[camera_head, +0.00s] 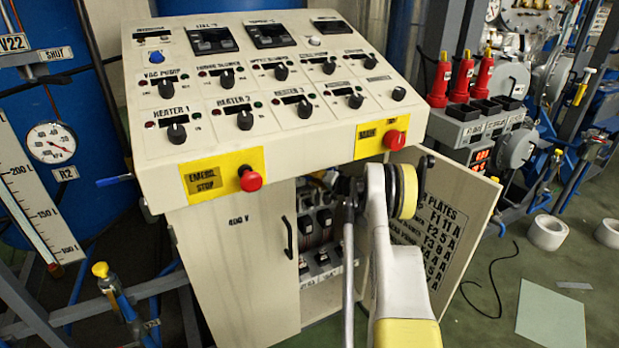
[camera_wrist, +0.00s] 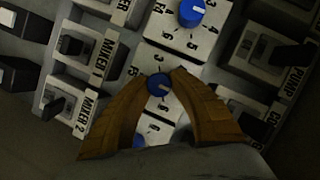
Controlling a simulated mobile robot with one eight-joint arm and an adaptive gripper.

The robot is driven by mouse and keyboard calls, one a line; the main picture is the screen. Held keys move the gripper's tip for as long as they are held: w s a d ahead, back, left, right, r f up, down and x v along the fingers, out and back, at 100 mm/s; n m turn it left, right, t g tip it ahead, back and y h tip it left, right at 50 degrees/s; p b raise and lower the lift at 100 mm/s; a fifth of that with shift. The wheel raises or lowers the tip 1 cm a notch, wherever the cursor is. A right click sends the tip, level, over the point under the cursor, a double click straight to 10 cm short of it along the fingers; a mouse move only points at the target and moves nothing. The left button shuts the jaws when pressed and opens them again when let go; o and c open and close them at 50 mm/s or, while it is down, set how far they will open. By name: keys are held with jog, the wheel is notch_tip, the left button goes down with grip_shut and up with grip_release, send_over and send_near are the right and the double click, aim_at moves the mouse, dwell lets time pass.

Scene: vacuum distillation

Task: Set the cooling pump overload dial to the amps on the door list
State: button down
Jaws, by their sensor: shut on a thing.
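In the wrist view, my gripper (camera_wrist: 162,76) is shut on a small blue dial (camera_wrist: 159,86), one brown finger on each side. The dial has a pale pointer mark, and its number scale is partly hidden by the fingers. A second blue dial (camera_wrist: 191,12) is above it, and a third (camera_wrist: 139,141) shows partly between the fingers below. In the head view, the cabinet door (camera_head: 478,205) stands open. Its printed list (camera_head: 437,222) has lines ending in A; my arm hides their left part. My arm reaches into the cabinet, and the gripper is hidden there.
Labels MIXER 1 (camera_wrist: 104,56), MIXER 2 (camera_wrist: 88,108) and PUMP (camera_wrist: 291,82) mark nearby units with black switches. The sloped console (camera_head: 270,90) overhangs the opening, with a red emergency stop (camera_head: 250,179) at its front. The closed 400 V door (camera_head: 235,265) is left of the opening.

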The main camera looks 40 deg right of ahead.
jog(key=shift+a, duration=0.1)
jog(key=c, duration=1.1)
grip_release()
jog(key=v, duration=1.2)
